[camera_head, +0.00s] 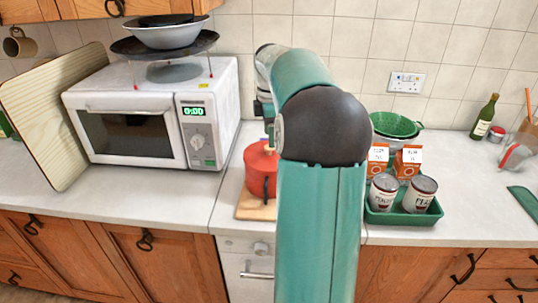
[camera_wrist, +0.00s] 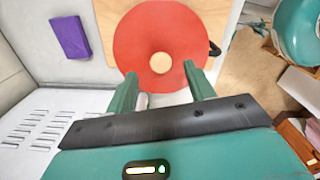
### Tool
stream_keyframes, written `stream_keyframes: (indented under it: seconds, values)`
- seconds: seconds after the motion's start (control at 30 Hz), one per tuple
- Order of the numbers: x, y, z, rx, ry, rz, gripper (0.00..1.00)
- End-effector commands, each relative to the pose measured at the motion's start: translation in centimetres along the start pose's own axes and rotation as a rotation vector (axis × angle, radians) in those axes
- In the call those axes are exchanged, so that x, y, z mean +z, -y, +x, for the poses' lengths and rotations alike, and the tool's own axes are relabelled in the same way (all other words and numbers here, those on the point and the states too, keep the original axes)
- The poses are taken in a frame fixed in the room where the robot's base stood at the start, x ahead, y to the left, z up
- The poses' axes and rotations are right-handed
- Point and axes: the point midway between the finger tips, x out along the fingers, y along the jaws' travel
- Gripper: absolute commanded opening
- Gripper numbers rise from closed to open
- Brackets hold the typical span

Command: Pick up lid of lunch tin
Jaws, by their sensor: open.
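My gripper (camera_wrist: 161,72) is open and empty. Its two green fingertips are at the lid's near edge in the picture, one to each side of the knob. I cannot tell the height gap or whether they touch.
A white microwave (camera_head: 150,115) stands to the left, with pans stacked above it and a wooden board (camera_head: 50,110) leaning beside it. A green tray (camera_head: 402,217) of tins and cartons and a green colander (camera_head: 397,125) are to the right. A purple box (camera_wrist: 70,37) lies left of the lid.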

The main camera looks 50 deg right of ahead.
Motion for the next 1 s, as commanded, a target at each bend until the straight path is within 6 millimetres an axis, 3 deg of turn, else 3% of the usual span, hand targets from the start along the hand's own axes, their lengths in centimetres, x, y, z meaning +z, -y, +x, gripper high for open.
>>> stream_keyframes:
  seconds: [0.2, 0.5, 0.73, 0.8, 1.0]
  values:
    - [0.1, 0.1, 3.3, -0.003, -0.001, 0.0, 0.54]
    - [0.1, 0.1, 3.8, 0.0, 0.0, 0.0, 0.54]
    - [0.1, 0.1, 3.8, -0.001, 0.0, 0.0, 0.08]
    - [0.1, 0.1, 3.8, 0.0, 0.0, 0.0, 0.01]
    - [0.1, 0.1, 3.8, 0.0, 0.0, 0.0, 0.01]
